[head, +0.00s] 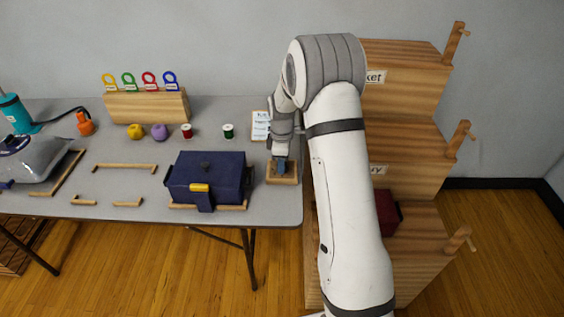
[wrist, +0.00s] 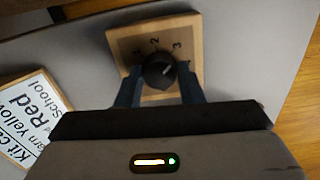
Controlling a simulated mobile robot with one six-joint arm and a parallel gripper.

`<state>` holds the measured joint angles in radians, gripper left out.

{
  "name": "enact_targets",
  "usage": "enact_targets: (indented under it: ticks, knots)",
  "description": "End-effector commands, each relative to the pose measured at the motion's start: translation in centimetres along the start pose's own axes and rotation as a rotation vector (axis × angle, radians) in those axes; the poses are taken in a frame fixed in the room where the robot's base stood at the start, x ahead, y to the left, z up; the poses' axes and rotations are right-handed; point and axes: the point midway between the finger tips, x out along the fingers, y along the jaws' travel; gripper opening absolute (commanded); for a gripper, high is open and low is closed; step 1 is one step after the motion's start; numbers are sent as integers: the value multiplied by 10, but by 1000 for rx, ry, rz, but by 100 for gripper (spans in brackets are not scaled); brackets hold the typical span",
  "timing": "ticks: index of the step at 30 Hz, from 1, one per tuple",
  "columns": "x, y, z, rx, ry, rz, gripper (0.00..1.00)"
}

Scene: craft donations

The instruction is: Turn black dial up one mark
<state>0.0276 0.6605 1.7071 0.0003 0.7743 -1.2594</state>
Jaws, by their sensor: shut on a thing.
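The black dial (wrist: 159,71) sits on a square wooden block (wrist: 124,37) marked 1, 2 and 3. Its pale pointer line slants to the upper right, roughly toward the 3 side; the exact mark is hard to tell. My gripper (wrist: 160,84) is shut on the dial, with one blue finger on each side of it. In the head view my gripper (head: 281,165) reaches down over the wooden block (head: 284,180) at the table's right end and hides the dial.
A dark blue box (head: 222,172) with a yellow latch stands left of the block. A printed card (head: 260,125) stands behind it; it also shows in the wrist view (wrist: 32,118). The table's right edge is close by, with wooden stepped shelves (head: 405,85) beyond.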

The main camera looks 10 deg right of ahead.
Motion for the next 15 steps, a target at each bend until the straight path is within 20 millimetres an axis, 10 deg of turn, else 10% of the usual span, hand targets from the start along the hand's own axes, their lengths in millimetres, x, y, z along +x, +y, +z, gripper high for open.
enact_targets:
  ticks: [15]
  knots:
    - [0,1,0,411,0,2,11]
